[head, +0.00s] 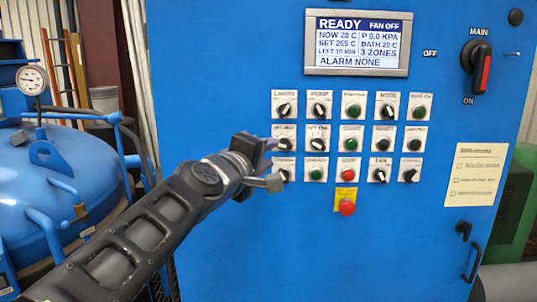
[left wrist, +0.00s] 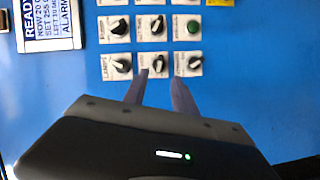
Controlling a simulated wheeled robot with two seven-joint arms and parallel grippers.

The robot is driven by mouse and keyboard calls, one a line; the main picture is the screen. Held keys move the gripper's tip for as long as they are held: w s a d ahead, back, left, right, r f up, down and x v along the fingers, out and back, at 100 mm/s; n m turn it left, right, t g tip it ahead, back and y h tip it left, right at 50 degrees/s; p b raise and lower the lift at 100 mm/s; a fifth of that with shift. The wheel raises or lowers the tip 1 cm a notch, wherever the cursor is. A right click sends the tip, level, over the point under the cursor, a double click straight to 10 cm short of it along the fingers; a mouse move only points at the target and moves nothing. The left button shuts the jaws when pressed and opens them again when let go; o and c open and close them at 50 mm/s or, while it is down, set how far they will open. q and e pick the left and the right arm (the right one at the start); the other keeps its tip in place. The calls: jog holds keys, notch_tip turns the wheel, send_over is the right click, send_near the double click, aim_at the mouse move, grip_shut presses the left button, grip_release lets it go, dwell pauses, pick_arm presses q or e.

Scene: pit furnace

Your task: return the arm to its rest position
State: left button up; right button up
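My left arm reaches in from the lower left in the head view. Its gripper (head: 272,163) is in front of the left column of knobs on the blue control panel (head: 230,60). In the left wrist view the two fingers of the gripper (left wrist: 160,86) stand apart with blue panel between them, and nothing is held. The fingertips point at the panel close to the knobs; I cannot tell if they touch it. The gripper partly covers the lower left labels. My right gripper is in neither view.
The panel carries a display (head: 357,43) reading READY, rows of knobs and buttons, a red button (head: 347,208) and a main switch (head: 478,68). A blue vessel (head: 65,170) with a gauge (head: 32,80) and pipes stands at left. A paper checklist (head: 476,175) hangs at right.

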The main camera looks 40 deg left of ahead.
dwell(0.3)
